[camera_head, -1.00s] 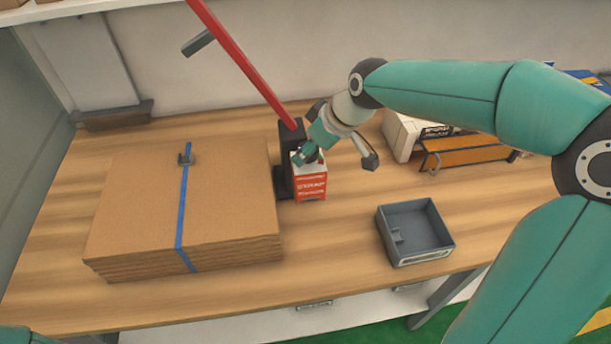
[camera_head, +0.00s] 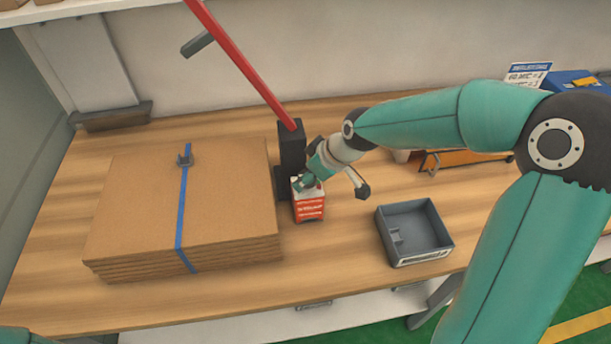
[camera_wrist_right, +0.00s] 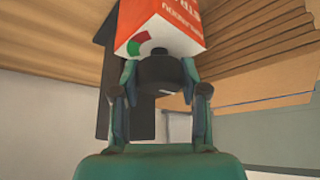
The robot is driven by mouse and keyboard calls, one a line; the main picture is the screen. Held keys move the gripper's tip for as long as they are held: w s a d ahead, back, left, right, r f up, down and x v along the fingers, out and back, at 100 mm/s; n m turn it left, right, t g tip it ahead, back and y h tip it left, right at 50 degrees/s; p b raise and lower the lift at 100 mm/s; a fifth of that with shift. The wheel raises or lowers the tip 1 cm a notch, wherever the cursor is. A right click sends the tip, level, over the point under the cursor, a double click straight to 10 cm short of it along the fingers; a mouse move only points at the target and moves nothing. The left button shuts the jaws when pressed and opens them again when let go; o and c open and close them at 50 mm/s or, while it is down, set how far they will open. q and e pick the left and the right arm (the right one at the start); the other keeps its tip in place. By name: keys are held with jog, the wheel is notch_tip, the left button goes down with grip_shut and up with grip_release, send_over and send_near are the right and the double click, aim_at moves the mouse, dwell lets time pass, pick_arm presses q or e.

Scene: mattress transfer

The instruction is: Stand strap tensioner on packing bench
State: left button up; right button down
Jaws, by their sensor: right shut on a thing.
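A small red and white box-shaped device (camera_head: 309,207), with lettering that starts like "STRAP", appears to be the strap tensioner. It looks upright beside the black post, close above or on the packing bench (camera_head: 345,235); I cannot tell whether it touches. In the right wrist view the device (camera_wrist_right: 170,28) shows a red and green dial and a black knob (camera_wrist_right: 160,72). My right gripper (camera_head: 309,183) is shut on that knob from above; the fingers (camera_wrist_right: 160,88) are on both sides of it. My left gripper is not in view.
A black post (camera_head: 291,145) with a long red lever (camera_head: 245,70) stands just behind the device. A stack of cardboard (camera_head: 130,215) with a blue strap lies left. A grey tray (camera_head: 412,232) stands right. Bare bench lies between device and tray.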

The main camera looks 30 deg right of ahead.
jog(key=c, duration=0.6)
grip_release()
jog(key=v, duration=1.2)
jog(key=shift+b, duration=0.3)
jog(key=shift+r, duration=0.1)
